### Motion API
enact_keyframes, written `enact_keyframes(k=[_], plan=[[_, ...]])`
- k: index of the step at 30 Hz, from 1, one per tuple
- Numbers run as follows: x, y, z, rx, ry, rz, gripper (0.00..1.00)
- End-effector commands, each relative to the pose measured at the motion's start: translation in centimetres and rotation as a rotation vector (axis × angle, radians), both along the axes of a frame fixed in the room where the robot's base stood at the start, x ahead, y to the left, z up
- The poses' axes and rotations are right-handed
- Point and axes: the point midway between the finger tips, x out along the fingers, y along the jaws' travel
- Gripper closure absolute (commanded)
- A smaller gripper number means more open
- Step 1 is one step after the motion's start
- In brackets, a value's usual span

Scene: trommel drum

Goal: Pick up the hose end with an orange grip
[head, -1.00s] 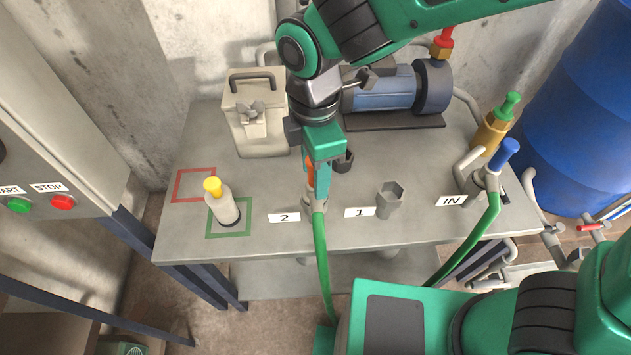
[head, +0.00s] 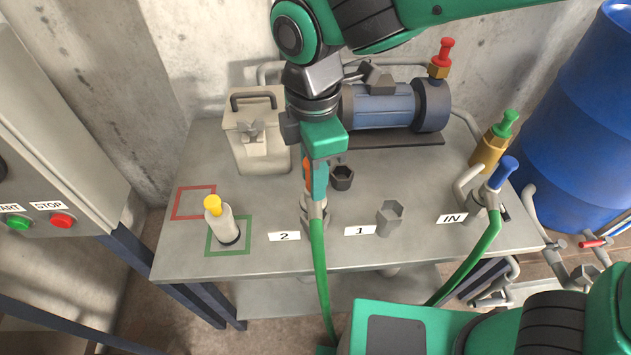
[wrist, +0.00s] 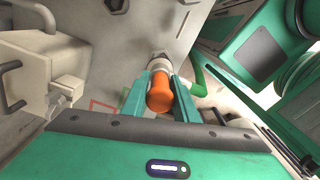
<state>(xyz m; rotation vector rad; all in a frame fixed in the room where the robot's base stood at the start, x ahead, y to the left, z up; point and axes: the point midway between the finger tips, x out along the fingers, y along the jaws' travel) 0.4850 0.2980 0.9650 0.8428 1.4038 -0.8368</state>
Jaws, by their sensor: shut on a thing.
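The hose end with an orange grip (head: 308,176) is between the fingers of my gripper (head: 315,180), above the table near the label 2. In the wrist view the orange grip (wrist: 160,92) sits between both teal fingers of my gripper (wrist: 160,100), which are shut on it. The green hose (head: 320,265) hangs down from the hose end over the table's front edge. A grey metal collar shows at the hose end's lower part. In the head view my fingers hide much of the grip, and I cannot tell whether its lower end touches the socket behind label 2.
A hex socket (head: 390,218) stands near label 1 and a dark one (head: 342,177) behind. A beige canister (head: 257,130) and a blue pump (head: 380,108) are at the back. A blue-handled hose end (head: 503,172) is at IN.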

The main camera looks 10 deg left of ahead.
Motion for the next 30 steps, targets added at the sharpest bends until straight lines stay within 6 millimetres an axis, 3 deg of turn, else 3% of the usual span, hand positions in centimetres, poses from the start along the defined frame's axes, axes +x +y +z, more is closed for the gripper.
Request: enact_keyframes(k=[9,15,21,30], plan=[[-6.7,1.7,3.9,0.001,0.000,0.010,1.00],[-9.5,2.4,5.6,-0.002,0.002,0.006,1.00],[-10.8,2.8,6.4,-0.002,0.002,0.005,1.00],[-10.9,2.8,6.5,-0.002,0.002,0.005,1.00]])
